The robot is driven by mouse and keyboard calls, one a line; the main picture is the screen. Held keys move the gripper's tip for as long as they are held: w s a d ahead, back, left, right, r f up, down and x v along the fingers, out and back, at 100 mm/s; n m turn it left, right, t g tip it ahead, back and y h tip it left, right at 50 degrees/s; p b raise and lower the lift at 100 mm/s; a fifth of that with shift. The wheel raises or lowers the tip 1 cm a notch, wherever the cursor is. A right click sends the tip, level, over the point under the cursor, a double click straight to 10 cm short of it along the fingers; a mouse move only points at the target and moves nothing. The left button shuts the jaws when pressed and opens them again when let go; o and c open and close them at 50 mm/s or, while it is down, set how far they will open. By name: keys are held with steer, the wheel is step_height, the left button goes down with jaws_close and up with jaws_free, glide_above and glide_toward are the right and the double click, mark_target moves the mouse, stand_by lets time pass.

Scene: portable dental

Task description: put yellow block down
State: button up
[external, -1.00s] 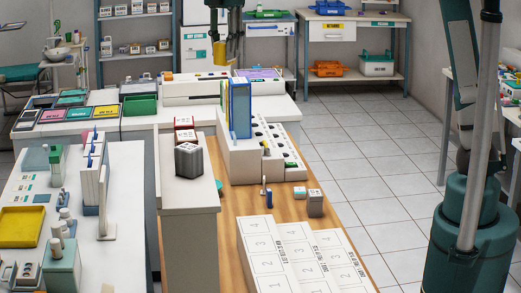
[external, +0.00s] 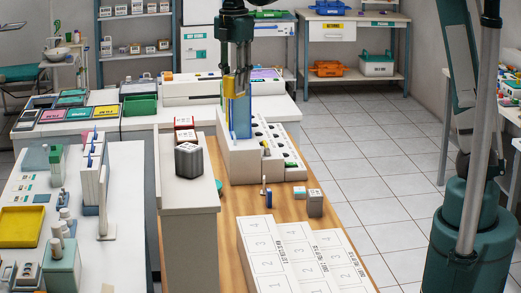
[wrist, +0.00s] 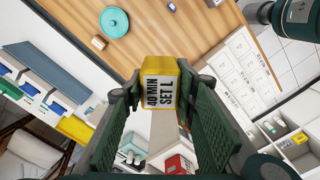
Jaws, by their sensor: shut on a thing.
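The yellow block (wrist: 159,88) is held between the two fingertips of my gripper (wrist: 158,92) in the wrist view. Its facing side carries black print on a white label that reads "SET 1 40 MIN", turned on its side. In the external view my gripper (external: 237,82) points down at the white rack with the upright blue panel (external: 241,120). The block (external: 229,87) shows there as a yellow patch, partly covered by the fingers. I cannot tell whether it touches the rack.
A small grey cube (external: 315,203) and white numbered panels (external: 290,255) are on the wooden table. A teal disc (wrist: 114,22) lies on wood in the wrist view.

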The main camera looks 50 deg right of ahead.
step_height(320, 180, down, 31)
steer(key=shift+f, duration=0.1)
steer(key=shift+f+b, duration=0.3)
steer(key=shift+f, duration=2.8)
steer(key=shift+f, duration=1.9)
steer(key=shift+f+b, duration=0.15)
steer(key=shift+b, duration=0.2)
steer(key=o, duration=0.9)
